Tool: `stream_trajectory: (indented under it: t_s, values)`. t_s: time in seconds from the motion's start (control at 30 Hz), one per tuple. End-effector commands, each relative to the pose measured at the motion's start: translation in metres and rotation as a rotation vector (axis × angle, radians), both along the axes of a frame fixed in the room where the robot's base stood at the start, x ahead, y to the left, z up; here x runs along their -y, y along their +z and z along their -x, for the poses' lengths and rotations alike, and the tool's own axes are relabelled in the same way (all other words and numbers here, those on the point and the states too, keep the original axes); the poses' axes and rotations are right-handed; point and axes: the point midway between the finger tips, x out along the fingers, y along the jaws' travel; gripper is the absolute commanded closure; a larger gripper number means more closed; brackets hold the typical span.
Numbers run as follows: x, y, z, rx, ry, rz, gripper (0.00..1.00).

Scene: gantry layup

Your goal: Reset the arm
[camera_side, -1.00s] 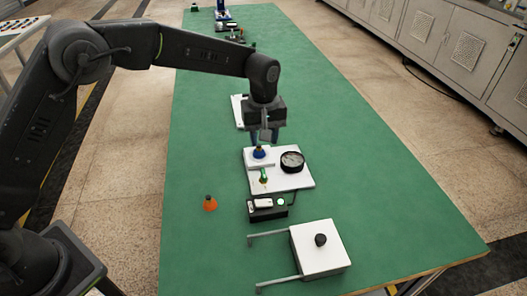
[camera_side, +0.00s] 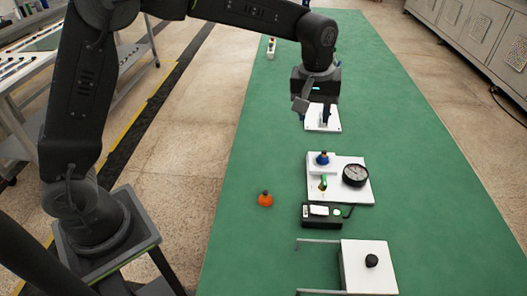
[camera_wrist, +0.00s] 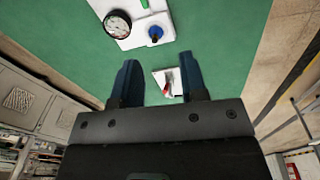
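My gripper (camera_side: 314,110) hangs above the green table, beyond the white board with the dial. It is high over the table and touches nothing that I can see. In the wrist view its two blue fingers (camera_wrist: 158,64) stand apart with nothing held between them. The white board (camera_side: 352,190) carries a round black dial (camera_side: 355,174), a blue knob (camera_side: 322,158) and a green lever (camera_side: 323,183). The board also shows at the top of the wrist view (camera_wrist: 137,38).
A white plate (camera_side: 315,125) lies behind my gripper; in the wrist view a red part shows on it. The table's right side is clear.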

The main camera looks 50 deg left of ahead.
Motion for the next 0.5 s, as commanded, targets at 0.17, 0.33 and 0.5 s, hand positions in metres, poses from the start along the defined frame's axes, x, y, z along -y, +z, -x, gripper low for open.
stream_trajectory:
  t_s: [0.17,0.33,0.5]
  values:
    - [-0.030,0.050,0.056,0.097,-0.136,-0.010,0.61]
    - [-0.054,0.075,0.114,0.182,-0.268,-0.040,0.61]
    - [-0.072,0.082,0.174,0.265,-0.398,-0.087,0.61]
